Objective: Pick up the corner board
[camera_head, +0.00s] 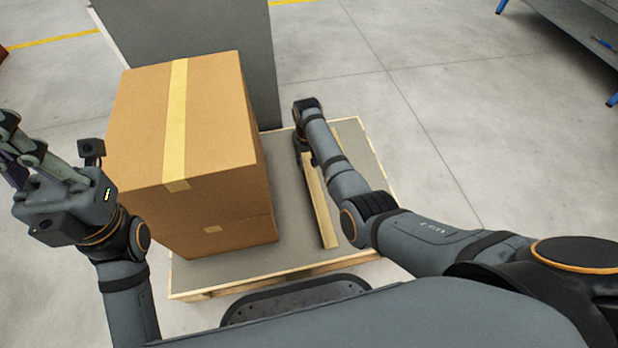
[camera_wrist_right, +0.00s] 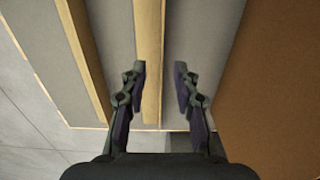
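A long, narrow wooden corner board (camera_head: 321,205) lies on the grey pallet top, just right of the cardboard box. In the right wrist view a board (camera_wrist_right: 150,50) runs between the fingers of my right gripper (camera_wrist_right: 160,78). Those fingers are spread, one on each side, with a gap visible on the right. A second, parallel strip (camera_wrist_right: 82,45) lies to the left there. In the head view the right gripper (camera_head: 306,150) points down, largely hidden by its wrist, and my forearm covers part of the boards. My left gripper (camera_head: 12,150) is raised left of the box, fingers apart and empty.
The large taped cardboard box (camera_head: 215,130) fills the pallet's left side and also shows at right in the wrist view (camera_wrist_right: 285,90). A grey panel (camera_head: 200,30) stands behind it. The pallet (camera_head: 245,283) has a wooden rim. Floor is clear to the right; a grey bench (camera_head: 580,30) stands top right.

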